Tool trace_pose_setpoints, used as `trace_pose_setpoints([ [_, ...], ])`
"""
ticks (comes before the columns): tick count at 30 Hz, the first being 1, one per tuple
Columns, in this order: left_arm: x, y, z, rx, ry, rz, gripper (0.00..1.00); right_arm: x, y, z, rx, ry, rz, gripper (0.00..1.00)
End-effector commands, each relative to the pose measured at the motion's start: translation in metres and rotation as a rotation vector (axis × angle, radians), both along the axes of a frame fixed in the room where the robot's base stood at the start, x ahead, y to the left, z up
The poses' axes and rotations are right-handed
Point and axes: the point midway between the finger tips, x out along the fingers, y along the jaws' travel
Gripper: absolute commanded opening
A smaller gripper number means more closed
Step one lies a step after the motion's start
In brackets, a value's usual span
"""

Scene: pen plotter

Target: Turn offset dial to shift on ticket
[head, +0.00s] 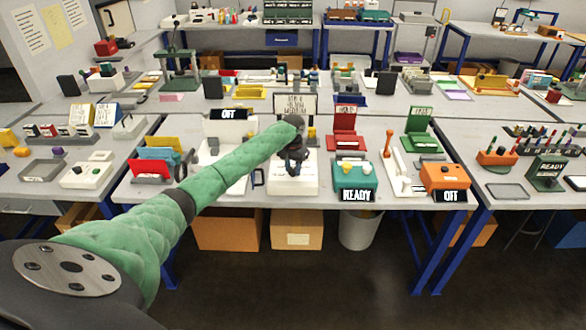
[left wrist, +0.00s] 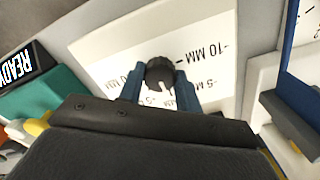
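The offset dial is a dark round knob (left wrist: 160,73) on a white panel (left wrist: 110,55) with printed marks. In the left wrist view "-10 MM" and "-5 M" are readable to its right; other labels are partly hidden. My left gripper (left wrist: 160,88) has its two blue fingers on either side of the knob, with slight gaps apparent, so it looks open around it. In the head view the gripper (head: 294,165) is over the white dial box (head: 293,187). A white card (head: 296,103) stands behind it, its print too small to read. My right gripper is out of view.
A teal box (head: 354,176) with a READY sign (head: 356,195) stands right of the dial box. A white panel with an OFF sign (head: 228,114) is to the left. An orange box (head: 445,177) is farther right. Little table is free around the dial box.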

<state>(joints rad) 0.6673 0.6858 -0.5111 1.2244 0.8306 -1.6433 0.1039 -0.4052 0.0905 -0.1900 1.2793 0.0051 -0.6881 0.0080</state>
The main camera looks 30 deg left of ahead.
Motion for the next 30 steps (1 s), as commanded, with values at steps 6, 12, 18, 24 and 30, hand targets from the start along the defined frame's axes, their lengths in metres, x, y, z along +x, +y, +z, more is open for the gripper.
trace_pose_setpoints([
  [6, 0.000, 0.000, 0.001, 0.000, 0.001, -0.021, 0.11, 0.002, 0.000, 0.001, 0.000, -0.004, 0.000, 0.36],
  [12, 0.000, 0.000, 0.002, 0.000, 0.001, -0.105, 0.11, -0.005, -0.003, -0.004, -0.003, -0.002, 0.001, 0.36],
  [18, 0.000, 0.000, 0.002, 0.000, 0.000, -0.257, 0.11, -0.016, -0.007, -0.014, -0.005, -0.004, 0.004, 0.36],
  [24, 0.001, 0.001, 0.002, 0.000, -0.001, -0.429, 0.11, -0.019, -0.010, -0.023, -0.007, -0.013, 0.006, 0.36],
  [30, 0.001, 0.001, 0.001, 0.001, 0.000, -0.582, 0.11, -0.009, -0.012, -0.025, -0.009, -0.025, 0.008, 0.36],
])
